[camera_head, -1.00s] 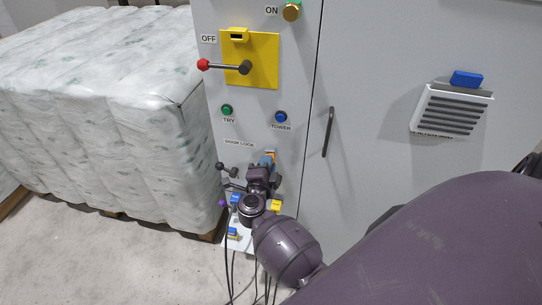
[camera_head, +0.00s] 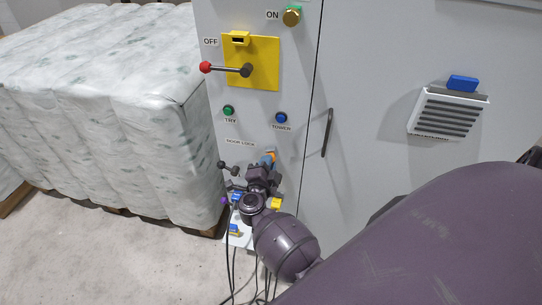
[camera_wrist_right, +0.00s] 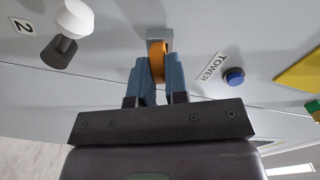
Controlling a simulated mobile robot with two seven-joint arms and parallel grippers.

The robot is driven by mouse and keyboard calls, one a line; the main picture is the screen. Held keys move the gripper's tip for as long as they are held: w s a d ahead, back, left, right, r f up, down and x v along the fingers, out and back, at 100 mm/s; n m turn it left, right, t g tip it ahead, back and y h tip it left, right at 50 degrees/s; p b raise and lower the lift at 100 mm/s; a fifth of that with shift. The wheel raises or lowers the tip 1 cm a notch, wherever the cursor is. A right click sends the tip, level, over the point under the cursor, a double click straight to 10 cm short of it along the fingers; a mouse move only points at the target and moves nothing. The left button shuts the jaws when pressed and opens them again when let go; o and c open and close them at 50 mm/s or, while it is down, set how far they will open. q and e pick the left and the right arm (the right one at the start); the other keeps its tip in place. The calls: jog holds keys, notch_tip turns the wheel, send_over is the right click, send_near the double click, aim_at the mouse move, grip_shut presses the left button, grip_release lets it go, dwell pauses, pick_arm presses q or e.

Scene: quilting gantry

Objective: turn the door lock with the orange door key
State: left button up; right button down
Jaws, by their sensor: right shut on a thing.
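The orange door key (camera_wrist_right: 157,62) stands in the door lock (camera_wrist_right: 159,34), a small grey block on the cabinet face in the right wrist view. My right gripper (camera_wrist_right: 158,72) is shut on the key, with one blue finger on each side of it. In the head view my right gripper (camera_head: 268,163) is at the lock below the DOOR LOCK label (camera_head: 240,143), and my own wrist hides most of the lock. A bit of orange (camera_head: 273,155) shows at the fingertips. My left gripper is not in view.
A yellow plate (camera_head: 265,75) with a red-knobbed lever (camera_head: 206,67) is above, with green (camera_head: 229,110) and blue (camera_head: 281,117) buttons below it. The door handle (camera_head: 327,132) is to the right. A wrapped pallet load (camera_head: 110,110) stands at left. Cables hang below my wrist.

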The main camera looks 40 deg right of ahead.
jog(key=n+p, duration=0.3)
jog(key=shift+p, duration=0.3)
dwell(0.3)
